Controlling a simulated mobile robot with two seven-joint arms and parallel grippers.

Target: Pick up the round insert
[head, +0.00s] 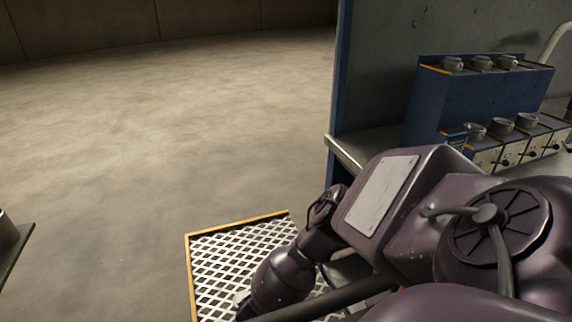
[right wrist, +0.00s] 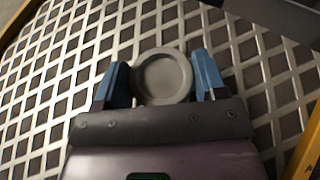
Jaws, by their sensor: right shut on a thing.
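The round insert (right wrist: 164,76) is a grey disc with a raised rim, seen in the right wrist view. My right gripper (right wrist: 163,80) has its two blue fingers on either side of the insert and is shut on it. The lattice grating lies behind the insert in that view; I cannot tell whether the insert touches it. In the head view my right arm covers the gripper and the insert. My left gripper is in neither view.
The white lattice grating (head: 229,258) has a yellow edge. A bench (head: 372,143) with a blue stepped rack (head: 425,97) stands at the right, holding several grey round parts (head: 481,62). A blue-edged panel (head: 343,70) rises beside it. Open floor (head: 150,130) lies to the left.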

